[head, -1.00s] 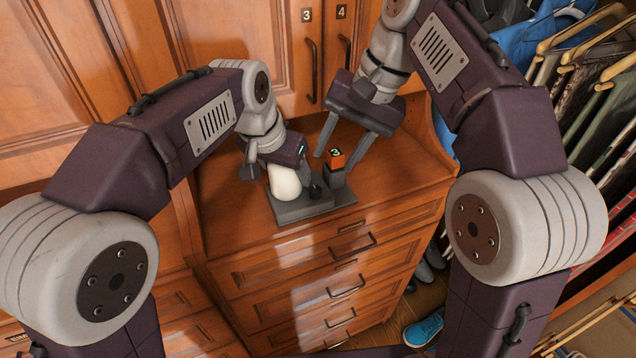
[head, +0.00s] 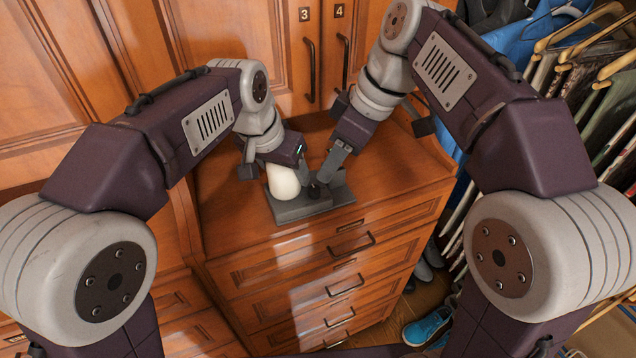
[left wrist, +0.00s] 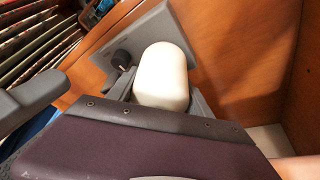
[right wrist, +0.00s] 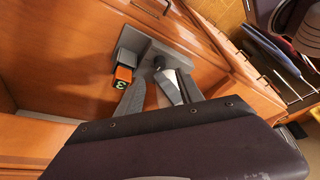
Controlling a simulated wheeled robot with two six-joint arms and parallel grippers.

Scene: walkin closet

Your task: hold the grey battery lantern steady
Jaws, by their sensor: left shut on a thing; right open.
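The grey battery lantern (head: 284,184) has a white rounded globe on a flat grey base and stands on the wooden dresser top. It also shows in the left wrist view (left wrist: 162,75). My left gripper (head: 278,170) is shut on the lantern, its fingers beside the globe. A dark round knob (left wrist: 121,60) sits beside the globe. My right gripper (head: 326,172) is open close above the base, its fingers (right wrist: 160,95) around the knob area; contact is unclear.
The dresser top (head: 400,165) is clear to the right of the lantern. Cabinet doors (head: 265,50) rise behind it. Hanging clothes (head: 600,110) line the right side, and a blue shoe (head: 428,328) lies on the floor.

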